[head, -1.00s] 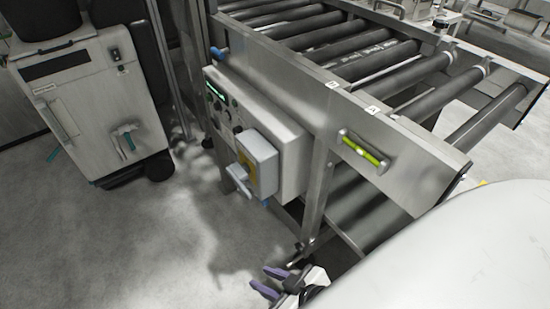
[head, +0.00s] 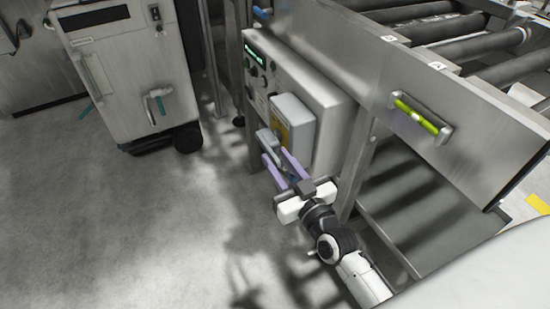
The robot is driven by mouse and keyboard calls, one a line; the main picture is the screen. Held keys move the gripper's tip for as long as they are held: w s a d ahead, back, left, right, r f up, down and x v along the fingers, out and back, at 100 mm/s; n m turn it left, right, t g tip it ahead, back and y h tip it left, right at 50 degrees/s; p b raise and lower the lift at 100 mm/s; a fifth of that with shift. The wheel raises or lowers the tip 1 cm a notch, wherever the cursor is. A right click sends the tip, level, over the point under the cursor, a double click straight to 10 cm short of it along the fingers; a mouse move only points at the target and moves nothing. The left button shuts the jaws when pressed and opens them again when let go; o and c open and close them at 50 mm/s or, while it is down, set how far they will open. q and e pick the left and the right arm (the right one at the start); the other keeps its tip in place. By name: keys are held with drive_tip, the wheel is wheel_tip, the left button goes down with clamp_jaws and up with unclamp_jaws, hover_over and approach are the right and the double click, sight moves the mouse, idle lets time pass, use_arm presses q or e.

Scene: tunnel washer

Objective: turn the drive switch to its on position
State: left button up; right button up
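The drive switch is a grey box (head: 296,118) with a yellow plate, on the front of a metal control box (head: 327,97) under the roller conveyor. Its grey-blue handle (head: 267,142) sticks out at the lower left of the switch. My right gripper (head: 277,157) has two purple fingers, spread apart and pointing up at the handle. The fingertips are at the handle's lower end, which shows near and partly between them. I cannot tell whether they touch it. The fingers partly hide the lower part of the switch. My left gripper is not in view.
The control box has a green display (head: 254,57) and dark knobs. A green-yellow handle (head: 415,114) sits on the conveyor's side panel. A frame leg stands close to the right of my gripper. A white cabinet (head: 125,70) stands at left, with clear floor (head: 150,220) before it.

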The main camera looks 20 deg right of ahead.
drive_tip(key=shift+w, duration=0.85)
clamp_jaws()
drive_tip(key=shift+f, duration=0.1)
